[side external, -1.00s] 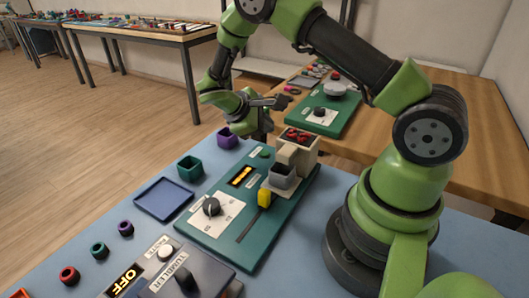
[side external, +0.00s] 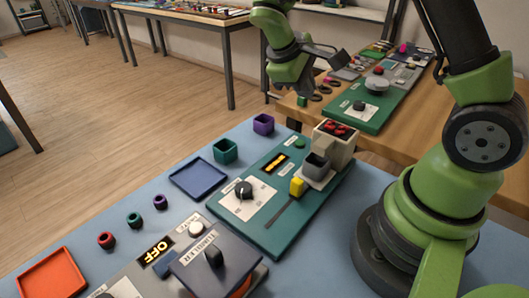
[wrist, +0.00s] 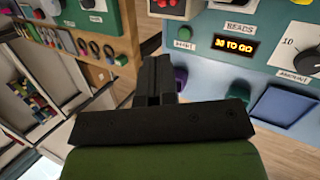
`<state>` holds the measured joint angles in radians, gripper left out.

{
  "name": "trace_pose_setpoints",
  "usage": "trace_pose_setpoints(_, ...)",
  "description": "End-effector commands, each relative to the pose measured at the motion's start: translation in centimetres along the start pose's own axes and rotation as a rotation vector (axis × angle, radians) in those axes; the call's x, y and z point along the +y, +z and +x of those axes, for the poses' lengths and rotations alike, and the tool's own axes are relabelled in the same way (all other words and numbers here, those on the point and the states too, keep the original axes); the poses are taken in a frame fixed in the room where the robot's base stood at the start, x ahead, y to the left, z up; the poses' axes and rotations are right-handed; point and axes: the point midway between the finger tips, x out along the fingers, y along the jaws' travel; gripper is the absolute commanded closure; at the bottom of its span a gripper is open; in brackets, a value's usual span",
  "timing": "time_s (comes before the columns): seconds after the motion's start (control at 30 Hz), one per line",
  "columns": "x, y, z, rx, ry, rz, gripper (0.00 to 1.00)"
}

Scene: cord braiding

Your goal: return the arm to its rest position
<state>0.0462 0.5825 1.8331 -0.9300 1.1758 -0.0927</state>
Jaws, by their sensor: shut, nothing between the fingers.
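My gripper (side external: 343,56) is raised at the upper middle of the side external view, beyond the blue table and near the left end of the wooden bench. It is apart from everything around it. In the wrist view its two dark fingers (wrist: 156,70) stand together, with nothing between them. The green wrist housing fills the bottom of that view. In the side external view the fingers are small and hard to make out.
The blue table holds a green bead board (side external: 258,218), a blue tray (side external: 198,179), green (side external: 225,151) and purple (side external: 263,124) bins, several rings, a red tray (side external: 52,276) and an OFF-display unit (side external: 156,250). Another green board (side external: 346,119) lies on the wooden bench. Open floor lies left.

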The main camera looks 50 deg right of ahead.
Motion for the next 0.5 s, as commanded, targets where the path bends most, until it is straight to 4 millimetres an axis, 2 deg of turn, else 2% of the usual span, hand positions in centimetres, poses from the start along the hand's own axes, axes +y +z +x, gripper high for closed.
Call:
trace_pose_setpoints(0.03,0.0,1.1,-1.9,0.054,-0.042,0.052,1.00)
trace_pose_setpoints(0.2,-1.1,4.9,-7.0,0.219,-0.205,0.211,1.00)
trace_pose_setpoints(0.4,-3.1,9.6,-11.3,0.427,-0.411,0.377,1.00)
trace_pose_setpoints(0.5,-4.3,11.9,-12.9,0.529,-0.518,0.449,1.00)
